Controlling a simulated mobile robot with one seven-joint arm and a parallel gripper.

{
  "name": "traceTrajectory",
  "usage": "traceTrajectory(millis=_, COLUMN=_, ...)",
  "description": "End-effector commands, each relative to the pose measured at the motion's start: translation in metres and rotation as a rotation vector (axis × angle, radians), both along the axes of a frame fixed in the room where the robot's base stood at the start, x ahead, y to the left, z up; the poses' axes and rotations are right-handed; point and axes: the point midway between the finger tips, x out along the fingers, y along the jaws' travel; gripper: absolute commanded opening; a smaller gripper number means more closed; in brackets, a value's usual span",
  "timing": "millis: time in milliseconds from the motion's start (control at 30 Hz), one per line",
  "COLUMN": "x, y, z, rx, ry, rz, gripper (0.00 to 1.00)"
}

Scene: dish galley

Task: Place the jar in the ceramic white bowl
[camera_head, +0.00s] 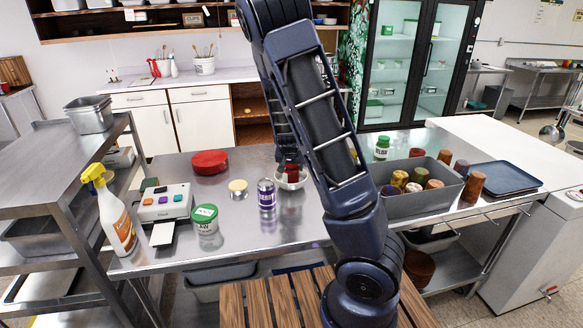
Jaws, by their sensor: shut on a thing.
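My gripper (291,163) points down at the middle of the steel table, behind my own arm links. It is shut on a small dark red jar (291,173), mostly hidden by the fingers. The ceramic white bowl (281,184) is directly below, and the jar's lower part overlaps the bowl's opening. I cannot tell whether the jar touches the bowl's bottom. The bowl's right side is close to my arm in the picture.
A purple-labelled can (266,196) stands just left of the bowl. Nearby are a yellow-topped item (238,187), a green-lidded tub (205,220) and a red round thing (209,162). A grey bin (425,201) with several jars is at right, beside a blue tray (503,178).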

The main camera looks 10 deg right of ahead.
Motion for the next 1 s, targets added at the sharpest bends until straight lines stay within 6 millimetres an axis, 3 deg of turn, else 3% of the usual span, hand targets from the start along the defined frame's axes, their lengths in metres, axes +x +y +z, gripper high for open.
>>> traceTrajectory(millis=467, x=0.0001, y=0.0001, z=-0.0046, rx=0.000, ry=0.000, rz=0.000, gripper=0.26)
traceTrajectory(millis=500, x=-0.0001, y=-0.0001, z=-0.0053, rx=0.000, ry=0.001, rz=0.000, gripper=0.65)
traceTrajectory(millis=600, x=-0.0001, y=0.0002, z=-0.0049, rx=0.000, ry=0.001, rz=0.000, gripper=0.84)
traceTrajectory(millis=1000, x=0.0001, y=0.0012, z=-0.0024, rx=0.000, ry=0.000, rz=0.001, gripper=0.84)
